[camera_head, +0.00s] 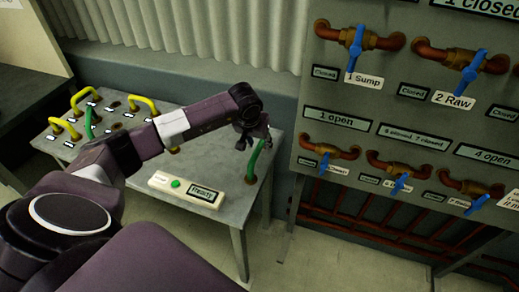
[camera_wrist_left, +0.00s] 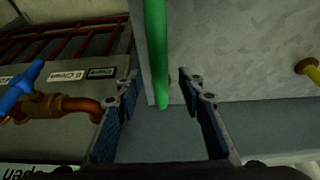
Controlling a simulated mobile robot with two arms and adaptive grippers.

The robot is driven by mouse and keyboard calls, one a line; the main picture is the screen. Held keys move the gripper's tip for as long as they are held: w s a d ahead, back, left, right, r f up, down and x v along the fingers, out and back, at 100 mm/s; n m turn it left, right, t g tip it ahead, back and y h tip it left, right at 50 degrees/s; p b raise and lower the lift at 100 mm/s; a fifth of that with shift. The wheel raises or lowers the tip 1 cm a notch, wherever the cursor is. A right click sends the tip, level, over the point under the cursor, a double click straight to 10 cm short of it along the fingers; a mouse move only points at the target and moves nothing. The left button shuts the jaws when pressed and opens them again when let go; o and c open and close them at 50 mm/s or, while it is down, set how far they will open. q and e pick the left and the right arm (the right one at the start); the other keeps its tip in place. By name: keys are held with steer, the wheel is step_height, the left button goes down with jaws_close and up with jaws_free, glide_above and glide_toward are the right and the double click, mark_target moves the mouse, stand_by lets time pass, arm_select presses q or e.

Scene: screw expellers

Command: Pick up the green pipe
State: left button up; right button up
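A green pipe (camera_head: 256,157) stands near the right edge of the grey table, with its upper part close under my left gripper (camera_head: 252,135). In the left wrist view the green pipe (camera_wrist_left: 156,50) runs down from the top edge and shows in the gap between the fingers of my left gripper (camera_wrist_left: 160,78). The fingers are apart, with space on both sides of the pipe. I cannot tell how deep the pipe sits between them. My right gripper is out of view.
The grey table (camera_head: 225,165) holds several yellow pipes (camera_head: 143,103) at its left and a pale box (camera_head: 187,190) with a green button at its front. A valve panel (camera_head: 390,100) with blue handles stands at the right. Corrugated metal (camera_head: 200,30) lines the back.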

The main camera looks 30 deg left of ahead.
arm_select(q)
steer(key=shift+x, duration=0.8)
steer(key=shift+w, duration=0.1)
steer(key=shift+f+b, duration=0.2)
steer(key=shift+b, duration=0.2)
jaws_close()
